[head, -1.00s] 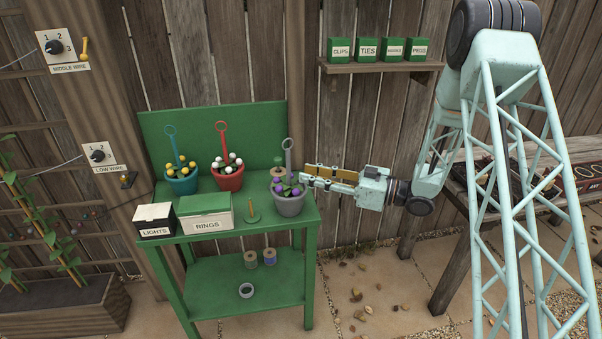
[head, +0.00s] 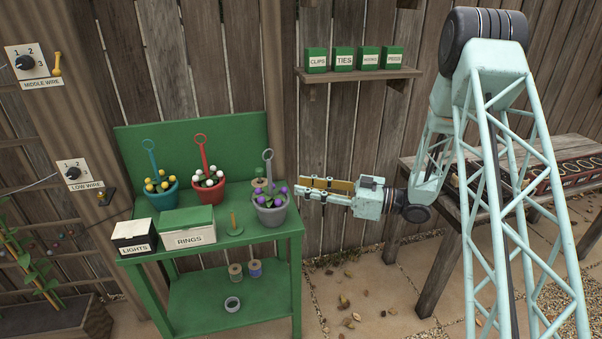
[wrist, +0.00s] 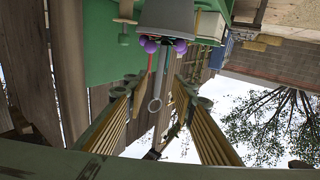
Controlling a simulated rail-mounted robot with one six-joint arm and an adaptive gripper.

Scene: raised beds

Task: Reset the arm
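My gripper (head: 303,188) reaches left from my arm, just right of the grey pot (head: 270,218) with purple flowers and an upright ring-topped handle. In the wrist view its two fingers (wrist: 160,92) are spread apart with nothing held between them. The grey pot (wrist: 165,16) appears upside down there, beyond the fingertips, its ring handle (wrist: 155,105) showing in the gap. In the head view the fingertips are clear of the pot, which stands at the right edge of the green bench (head: 290,228).
A teal pot (head: 158,196) and a red pot (head: 208,195) stand on the bench behind the LIGHTS box (head: 135,243) and RINGS box (head: 189,240). A shelf (head: 360,73) with green boxes hangs above. A wooden table (head: 440,172) stands at the right.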

